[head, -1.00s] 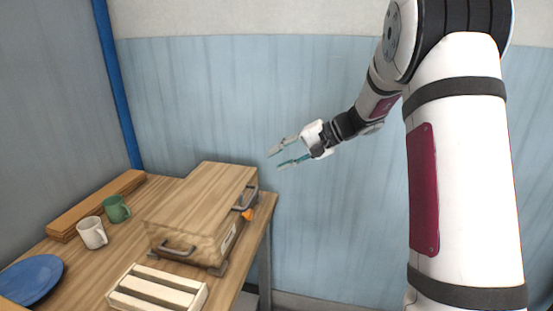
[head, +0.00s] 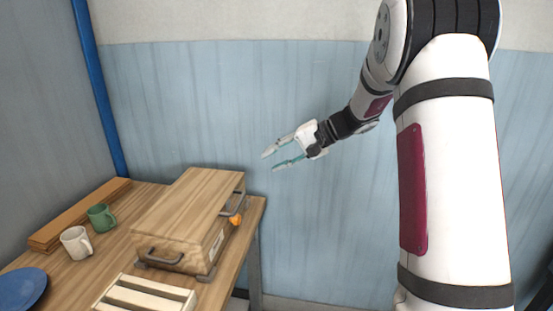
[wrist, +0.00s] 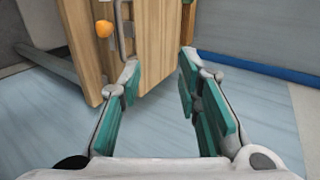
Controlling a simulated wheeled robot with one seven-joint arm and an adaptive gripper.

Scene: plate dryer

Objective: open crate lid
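The wooden crate (head: 188,212) stands on the table with its flat lid (head: 195,195) closed. A grey handle (head: 160,258) is on its near end and another grey handle (head: 235,204) is on its right side. An orange round piece (head: 236,219) sits by the right-side handle. My gripper (head: 268,161) is open and empty in the air, above and to the right of the crate, apart from it. In the wrist view the open fingers (wrist: 160,85) point toward the table, and the orange piece (wrist: 104,29) and a grey handle (wrist: 124,28) show at upper left.
On the wooden table (head: 95,262) are a white mug (head: 75,243), a green mug (head: 101,217), a blue plate (head: 20,288), a slatted wooden rack (head: 145,294) and a long board (head: 80,213). A blue wall (head: 320,230) is behind. Free air lies right of the table.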

